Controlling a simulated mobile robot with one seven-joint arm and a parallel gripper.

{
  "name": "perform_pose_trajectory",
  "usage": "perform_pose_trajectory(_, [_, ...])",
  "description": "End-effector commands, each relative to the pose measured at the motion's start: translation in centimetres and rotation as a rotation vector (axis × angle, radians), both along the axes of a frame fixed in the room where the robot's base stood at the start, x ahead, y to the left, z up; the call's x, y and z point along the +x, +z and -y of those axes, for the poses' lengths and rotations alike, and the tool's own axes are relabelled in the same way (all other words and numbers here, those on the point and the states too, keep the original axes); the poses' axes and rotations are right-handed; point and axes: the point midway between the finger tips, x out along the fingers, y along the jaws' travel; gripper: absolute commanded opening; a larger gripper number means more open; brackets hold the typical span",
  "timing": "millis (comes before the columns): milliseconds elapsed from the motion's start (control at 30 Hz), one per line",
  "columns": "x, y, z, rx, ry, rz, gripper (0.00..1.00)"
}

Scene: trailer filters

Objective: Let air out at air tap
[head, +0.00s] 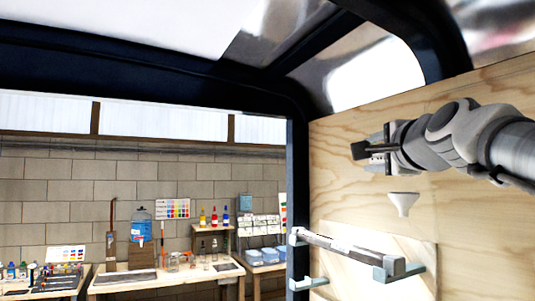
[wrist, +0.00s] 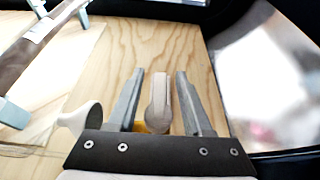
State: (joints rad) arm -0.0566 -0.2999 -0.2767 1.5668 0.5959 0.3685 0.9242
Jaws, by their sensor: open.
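In the wrist view, a pale grey, rounded lever-like piece (wrist: 159,98) with a bit of yellow at its base stands out from the plywood wall. It looks like the air tap's handle. My gripper (wrist: 160,74) is open, with one finger on each side of this piece and a visible gap on both sides. In the head view my gripper (head: 363,149) is close to the plywood wall, and the tap cannot be made out there. A white funnel-shaped piece (head: 403,202) sits on the wall just below my gripper; it also shows in the wrist view (wrist: 82,118), left of the fingers.
A long bar (head: 350,252) rests on grey-blue brackets (head: 402,271) on the wall (head: 470,220) below. A dark frame (head: 297,170) edges the opening. Beyond it are workbenches with bottles and a blue water jug (head: 141,226).

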Motion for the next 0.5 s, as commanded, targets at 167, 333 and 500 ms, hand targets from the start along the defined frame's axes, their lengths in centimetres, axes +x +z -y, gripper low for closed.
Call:
perform_pose_trajectory(167, [0.12,-0.01,-0.01,0.0,0.0,0.0,0.5])
perform_pose_trajectory(333, [0.11,-0.01,-0.02,0.0,0.0,0.0,0.37])
perform_pose_trajectory(500, [0.1,-0.01,-0.02,0.0,0.001,0.0,0.07])
